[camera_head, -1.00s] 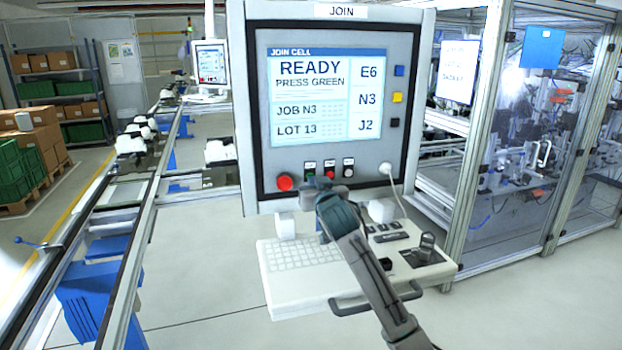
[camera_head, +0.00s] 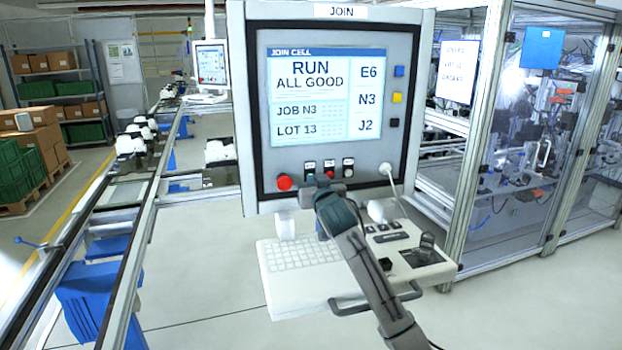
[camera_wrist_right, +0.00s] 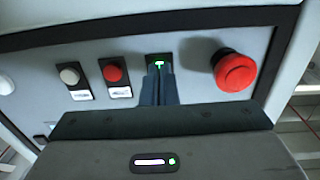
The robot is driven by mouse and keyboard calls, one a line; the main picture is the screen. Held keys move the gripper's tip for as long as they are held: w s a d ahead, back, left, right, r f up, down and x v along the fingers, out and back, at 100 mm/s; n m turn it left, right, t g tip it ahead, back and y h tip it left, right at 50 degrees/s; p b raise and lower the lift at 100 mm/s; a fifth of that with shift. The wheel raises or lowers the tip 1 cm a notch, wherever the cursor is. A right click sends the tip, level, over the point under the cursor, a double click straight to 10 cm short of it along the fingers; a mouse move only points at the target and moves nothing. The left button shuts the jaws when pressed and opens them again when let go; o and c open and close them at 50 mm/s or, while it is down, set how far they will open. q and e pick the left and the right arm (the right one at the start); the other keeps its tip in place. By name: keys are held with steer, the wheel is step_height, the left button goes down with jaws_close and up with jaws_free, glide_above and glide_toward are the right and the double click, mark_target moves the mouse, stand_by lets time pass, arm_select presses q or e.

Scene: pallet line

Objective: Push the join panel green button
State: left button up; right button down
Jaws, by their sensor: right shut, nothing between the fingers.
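The JOIN panel (camera_head: 228,190) stands upright in the middle of the head view. Its screen (camera_head: 325,95) reads "RUN ALL GOOD", with JOB N3 and LOT 13. The green button (camera_wrist_right: 159,63) glows in the wrist view, right at the tips of my right gripper (camera_wrist_right: 159,73). The fingers are shut with nothing between them and partly cover the button. In the head view my right gripper (camera_head: 318,182) is at the button row under the screen. My left gripper is not in view.
A big red mushroom button (camera_head: 284,183) sits beside the green one. A smaller red button (camera_wrist_right: 113,73) and a white button (camera_wrist_right: 70,76) are on its other side. A keyboard shelf (camera_head: 300,300) juts out below. A conveyor (camera_head: 140,235) runs at left.

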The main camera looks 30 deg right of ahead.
steer(key=shift+v, duration=2.4)
